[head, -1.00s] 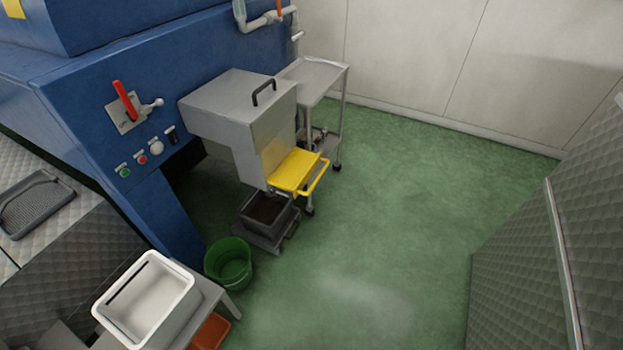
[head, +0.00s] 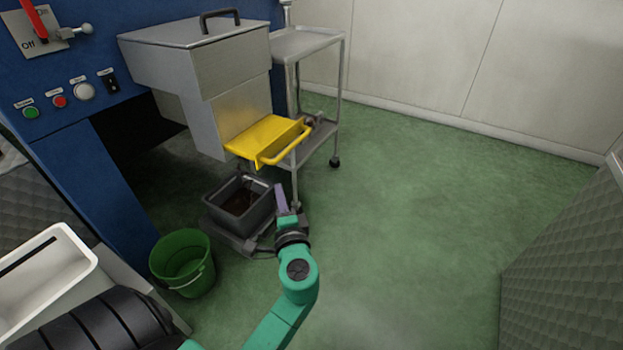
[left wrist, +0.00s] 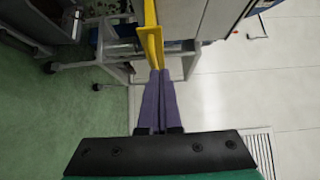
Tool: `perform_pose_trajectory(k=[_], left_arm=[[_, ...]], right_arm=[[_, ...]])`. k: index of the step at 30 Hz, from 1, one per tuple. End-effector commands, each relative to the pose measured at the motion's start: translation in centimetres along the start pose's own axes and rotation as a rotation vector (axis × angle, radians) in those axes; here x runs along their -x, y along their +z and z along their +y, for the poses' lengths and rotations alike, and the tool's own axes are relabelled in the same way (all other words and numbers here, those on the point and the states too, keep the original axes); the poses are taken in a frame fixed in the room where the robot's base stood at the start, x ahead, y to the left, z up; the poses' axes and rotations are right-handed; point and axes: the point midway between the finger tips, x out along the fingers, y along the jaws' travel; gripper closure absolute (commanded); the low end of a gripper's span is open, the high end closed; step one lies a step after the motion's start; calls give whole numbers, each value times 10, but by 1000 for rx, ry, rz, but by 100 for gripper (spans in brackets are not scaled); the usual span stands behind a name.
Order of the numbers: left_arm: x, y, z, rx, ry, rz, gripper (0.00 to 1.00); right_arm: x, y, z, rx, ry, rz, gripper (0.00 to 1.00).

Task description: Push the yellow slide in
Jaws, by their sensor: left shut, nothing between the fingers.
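The yellow slide (head: 262,136) sticks out from the bottom front of the grey metal hopper (head: 205,70), with its bar handle at the outer edge. My left gripper (head: 280,190) is in front of and below the slide in the head view, its purple fingers shut and empty. In the left wrist view the closed fingertips (left wrist: 160,72) point at the yellow slide (left wrist: 150,38), close to its handle. I cannot tell whether they touch it. My right gripper is not in view.
A grey bin with dark contents (head: 266,208) stands below the slide on a low base. A green bucket (head: 183,265) is to its left. A metal trolley (head: 305,42) stands behind the hopper. The green floor to the right is free.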

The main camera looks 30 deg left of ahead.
Motion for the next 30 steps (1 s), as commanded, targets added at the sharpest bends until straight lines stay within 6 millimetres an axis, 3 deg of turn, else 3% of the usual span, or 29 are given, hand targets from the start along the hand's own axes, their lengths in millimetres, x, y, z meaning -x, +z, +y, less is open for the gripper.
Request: perform_pose_trajectory(k=[9, 13, 26, 30], left_arm=[[0, 0, -5, -1, -10, -3, 100], [-10, 0, -5, -1, -10, -1, 100], [-101, 0, -6, -1, -11, -3, 100], [-118, 18, -6, -2, -9, -2, 100]], right_arm=[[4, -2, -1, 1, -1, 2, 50], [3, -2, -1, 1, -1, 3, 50], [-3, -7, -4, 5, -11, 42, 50], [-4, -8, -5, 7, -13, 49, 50]])
